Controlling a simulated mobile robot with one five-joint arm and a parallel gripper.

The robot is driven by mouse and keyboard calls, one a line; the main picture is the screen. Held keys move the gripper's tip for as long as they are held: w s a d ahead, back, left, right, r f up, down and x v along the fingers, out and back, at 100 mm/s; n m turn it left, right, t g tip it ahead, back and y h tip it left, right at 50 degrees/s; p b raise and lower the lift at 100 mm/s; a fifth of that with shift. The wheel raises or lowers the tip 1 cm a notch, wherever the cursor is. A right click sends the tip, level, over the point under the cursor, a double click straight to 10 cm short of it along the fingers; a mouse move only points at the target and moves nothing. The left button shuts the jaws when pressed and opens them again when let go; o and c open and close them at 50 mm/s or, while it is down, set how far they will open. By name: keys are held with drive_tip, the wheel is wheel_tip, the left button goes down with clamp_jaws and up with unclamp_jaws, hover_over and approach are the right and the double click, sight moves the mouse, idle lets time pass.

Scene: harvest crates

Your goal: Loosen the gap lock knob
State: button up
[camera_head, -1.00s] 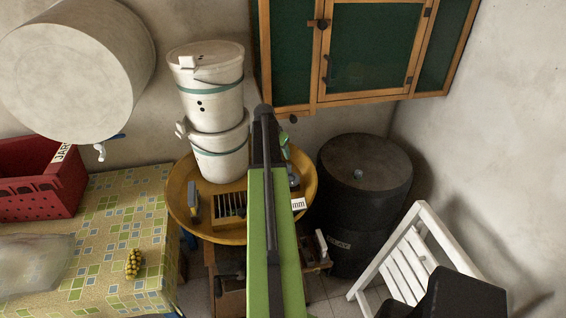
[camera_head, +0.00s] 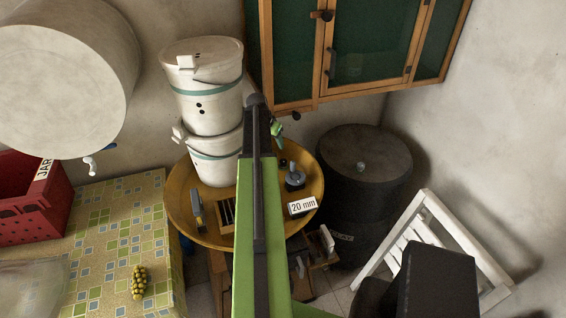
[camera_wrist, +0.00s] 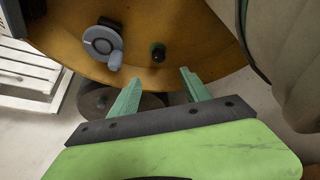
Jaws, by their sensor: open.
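A small dark knob (camera_wrist: 158,53), which looks like the gap lock knob, stands on the yellow round tray (camera_wrist: 190,70) in the wrist view. A grey round dial with a crank handle (camera_wrist: 102,45) sits left of it. My gripper (camera_wrist: 162,76) is open and empty, its green fingers apart; in the picture the knob lies just beyond the gap between the fingertips. In the head view the knob (camera_head: 283,162) and the crank dial (camera_head: 294,178) show right of my arm, by a "20 mm" card (camera_head: 302,206). A green finger of my gripper (camera_head: 277,129) shows above them.
Stacked white buckets (camera_head: 203,90) stand on the tray's back left. A black barrel (camera_head: 365,170) and a white slatted chair (camera_head: 425,225) are at right. A wooden cabinet (camera_head: 320,105) hangs above. A tiled-pattern table (camera_head: 110,220) with a red crate (camera_head: 25,215) is at left.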

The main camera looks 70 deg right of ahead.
sight(284, 161)
drive_tip(key=b+x, duration=1)
drive_tip(key=x, duration=0.1)
drive_tip(key=b+x, duration=0.5)
drive_tip(key=x, duration=0.1)
drive_tip(key=shift+s+f, duration=0.1)
drive_tip(key=shift+s, duration=0.2)
clamp_jaws()
drive_tip(key=shift+a, duration=0.55)
drive_tip(key=shift+d, duration=0.5)
